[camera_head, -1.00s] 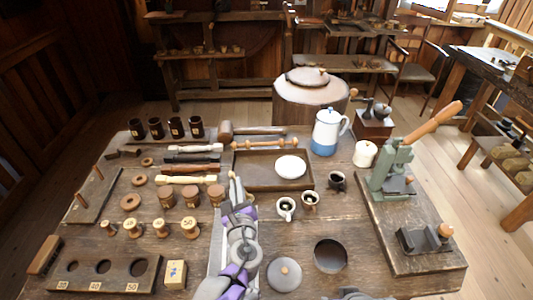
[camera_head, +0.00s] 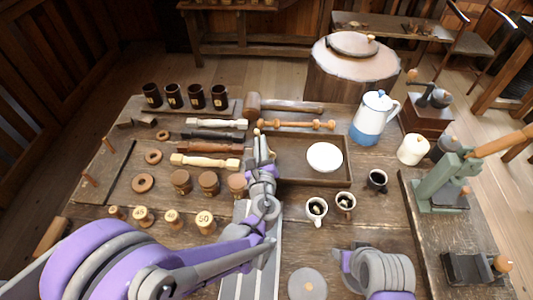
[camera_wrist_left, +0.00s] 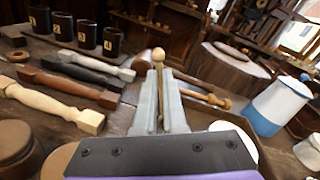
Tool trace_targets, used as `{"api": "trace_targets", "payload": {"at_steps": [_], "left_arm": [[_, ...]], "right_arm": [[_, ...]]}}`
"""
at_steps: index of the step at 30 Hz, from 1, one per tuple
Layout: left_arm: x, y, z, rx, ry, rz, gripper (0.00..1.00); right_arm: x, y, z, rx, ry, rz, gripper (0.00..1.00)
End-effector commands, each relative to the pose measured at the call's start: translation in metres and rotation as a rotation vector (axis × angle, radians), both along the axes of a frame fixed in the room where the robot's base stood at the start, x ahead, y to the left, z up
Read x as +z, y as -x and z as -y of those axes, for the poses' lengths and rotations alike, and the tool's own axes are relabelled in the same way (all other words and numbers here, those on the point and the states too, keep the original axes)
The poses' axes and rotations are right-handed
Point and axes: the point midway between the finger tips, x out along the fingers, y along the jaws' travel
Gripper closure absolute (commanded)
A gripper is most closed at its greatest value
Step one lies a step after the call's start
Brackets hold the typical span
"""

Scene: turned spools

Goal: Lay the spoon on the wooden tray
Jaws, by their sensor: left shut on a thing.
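My left gripper (camera_head: 261,150) is over the left end of the wooden tray (camera_head: 349,168). In the left wrist view the gripper (camera_wrist_left: 158,98) is shut on a slim wooden piece with a round end, apparently the spoon (camera_wrist_left: 158,56). Its round end sticks up past the fingertips and also shows in the head view (camera_head: 256,131). Part of my right arm is at the bottom of the head view, with no fingers seen.
A turned wooden rod (camera_head: 296,124) and a mallet (camera_head: 285,106) lie behind the tray. Turned spindles (camera_head: 205,162) lie to its left.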

Motion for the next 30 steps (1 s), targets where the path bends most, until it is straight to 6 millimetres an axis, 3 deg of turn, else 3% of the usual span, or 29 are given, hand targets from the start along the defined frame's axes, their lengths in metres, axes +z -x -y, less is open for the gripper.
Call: {"api": "trace_targets", "payload": {"at_steps": [9, 23, 24, 27, 28, 30], "left_arm": [[-0.041, 0.0, 0.0, 0.0, 0.0, 0.0, 1.0], [-0.05, 0.0, 0.0, 0.0, 0.0, 0.0, 1.0], [-0.048, 0.0, 0.0, 0.0, 0.0, 0.0, 0.85], [-0.048, 0.0, 0.0, 0.0, 0.0, 0.0, 0.67], [-0.048, 0.0, 0.0, 0.0, 0.0, 0.0, 0.62], [-0.048, 0.0, 0.0, 0.0, 0.0, 0.0, 0.62]], "right_arm": [[-0.01, 0.001, 0.0, 0.0, 0.0, -0.003, 0.49], [-0.015, 0.001, 0.0, 0.0, 0.0, -0.005, 0.49], [-0.013, 0.001, 0.0, 0.0, 0.0, -0.004, 0.49], [-0.013, 0.001, 0.0, 0.0, 0.0, -0.004, 0.49], [-0.013, 0.001, 0.0, 0.0, 0.0, -0.004, 0.49], [-0.013, 0.001, 0.0, 0.0, 0.0, -0.004, 0.49]]}}
